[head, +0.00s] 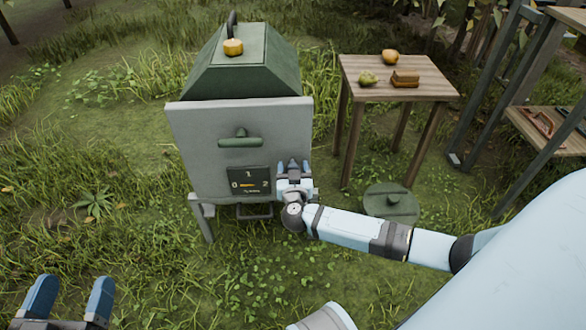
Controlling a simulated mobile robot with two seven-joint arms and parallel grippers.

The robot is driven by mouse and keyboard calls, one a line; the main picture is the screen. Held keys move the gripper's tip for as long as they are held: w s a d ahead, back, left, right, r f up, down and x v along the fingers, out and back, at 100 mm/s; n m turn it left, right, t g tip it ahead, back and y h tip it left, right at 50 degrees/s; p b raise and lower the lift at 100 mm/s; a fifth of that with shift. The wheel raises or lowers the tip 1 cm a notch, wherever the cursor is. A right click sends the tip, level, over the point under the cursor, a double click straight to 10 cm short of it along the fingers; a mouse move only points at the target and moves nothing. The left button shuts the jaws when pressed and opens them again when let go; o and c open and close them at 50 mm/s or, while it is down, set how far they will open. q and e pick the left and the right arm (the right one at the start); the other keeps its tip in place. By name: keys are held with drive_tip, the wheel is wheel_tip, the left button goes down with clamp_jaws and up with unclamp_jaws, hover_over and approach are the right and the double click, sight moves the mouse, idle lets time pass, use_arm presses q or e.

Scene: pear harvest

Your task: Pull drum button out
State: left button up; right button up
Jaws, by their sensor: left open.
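A grey-green machine (190,150) stands on the grass at centre left. Its front has a green handle (240,141) and, below, a dark panel (248,175) marked 0, 1, 2 with a small orange pointer. A yellow-orange knob (233,47) sits on its sloped green top. I cannot make out a drum button for certain; the front right of the panel is covered by my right gripper. My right gripper (293,166) is at the machine's lower right front, fingers pointing up; their gap and any contact are unclear. My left gripper (69,297) is open and empty at the lower left, far from the machine.
A wooden table (425,75) at the right holds a yellow-orange fruit (390,57), a green pear (368,78) and a small brown block (405,79). A round green lid (390,203) lies on the grass. A shelf rack (550,125) stands far right. Grass at left is open.

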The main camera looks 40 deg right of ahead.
drive_tip(key=c, duration=1)
drive_tip(key=shift+r+p, duration=0.45)
drive_tip(key=shift+p, duration=0.75)
drive_tip(key=shift+c, duration=0.3)
drive_tip(key=shift+r+p, duration=0.15)
drive_tip(key=shift+p, duration=0.65)
drive_tip(key=shift+s+r+p, duration=0.1)
drive_tip(key=shift+p, duration=0.65)
drive_tip(key=p+v, duration=0.1)
drive_tip(key=p, duration=0.5)
drive_tip(key=shift+s+a, duration=0.25)
drive_tip(key=shift+s, duration=0.05)
drive_tip(key=shift+s+a+p, duration=0.1)
drive_tip(key=shift+s+p, duration=0.15)
drive_tip(key=shift+p, duration=0.15)
use_arm(q)
wheel_tip(320, 180, up, 7)
drive_tip(key=s+n+t+y, duration=0.1)
drive_tip(key=s+n, duration=0.1)
drive_tip(key=n, duration=0.2)
drive_tip(key=shift+y+p, duration=0.3)
use_arm(e)
drive_tip(key=shift+s+a+f, duration=0.25)
drive_tip(key=shift+s+f, duration=0.1)
drive_tip(key=shift+f, duration=0.35)
use_arm(q)
drive_tip(key=shift+r, duration=0.1)
